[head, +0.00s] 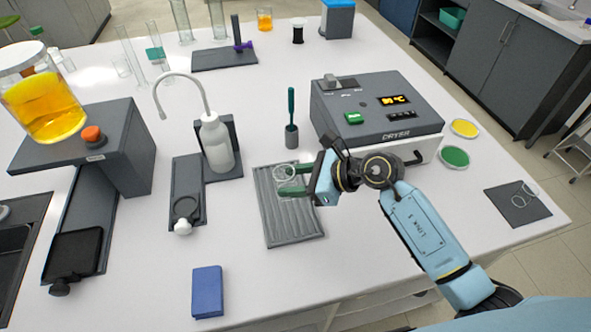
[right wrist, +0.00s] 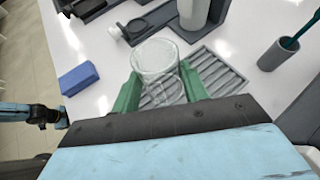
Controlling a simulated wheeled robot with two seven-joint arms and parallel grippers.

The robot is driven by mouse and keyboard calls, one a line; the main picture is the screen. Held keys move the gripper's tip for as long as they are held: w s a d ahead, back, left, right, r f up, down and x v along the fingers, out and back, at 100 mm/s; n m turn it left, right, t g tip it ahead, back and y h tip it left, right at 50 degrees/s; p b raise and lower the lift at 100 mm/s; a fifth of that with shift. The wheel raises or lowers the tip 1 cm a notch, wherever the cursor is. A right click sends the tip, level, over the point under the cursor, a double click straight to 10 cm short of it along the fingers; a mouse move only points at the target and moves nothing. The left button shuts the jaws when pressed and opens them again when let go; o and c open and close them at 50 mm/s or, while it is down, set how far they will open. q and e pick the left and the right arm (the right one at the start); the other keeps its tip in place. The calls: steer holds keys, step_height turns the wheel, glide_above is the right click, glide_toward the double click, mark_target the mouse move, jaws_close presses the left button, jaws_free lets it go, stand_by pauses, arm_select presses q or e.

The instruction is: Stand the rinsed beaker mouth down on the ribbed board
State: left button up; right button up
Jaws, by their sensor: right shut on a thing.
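The clear glass beaker (right wrist: 157,62) is between the green fingers of my right gripper (right wrist: 160,92), which is shut on it. In the head view the beaker (head: 284,173) and my right gripper (head: 291,181) are over the far part of the grey ribbed board (head: 290,225). The board (right wrist: 222,78) shows behind the beaker in the right wrist view. I cannot tell which end is the mouth, or whether the beaker touches the board. At the left edge of the right wrist view is part of my left arm; its gripper (right wrist: 60,119) is too small to read.
A dryer (head: 375,115) stands right of the board, and a brush in a grey cup (head: 292,138) behind it. A white wash bottle (head: 217,145) stands to the left. A blue block (head: 207,292) lies in front.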

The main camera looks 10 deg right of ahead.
steer(key=shift+s+f+m+t+p, duration=0.15)
steer(key=shift+m+t+p, duration=0.25)
steer(key=shift+m+t, duration=0.6)
steer(key=shift+d+f+t, duration=0.1)
steer(key=shift+f+t, duration=0.2)
steer(key=shift+t, duration=0.1)
step_height(320, 180, down, 6)
steer(key=b, duration=0.5)
steer(key=shift+r, duration=0.25)
steer(key=shift+f+b, duration=0.65)
steer(key=shift+f, duration=0.05)
steer(key=shift+f, duration=0.3)
steer(key=o, duration=1.1)
steer(key=b+v, duration=0.1)
steer(key=v, duration=1.2)
steer(key=shift+d+r, duration=0.1)
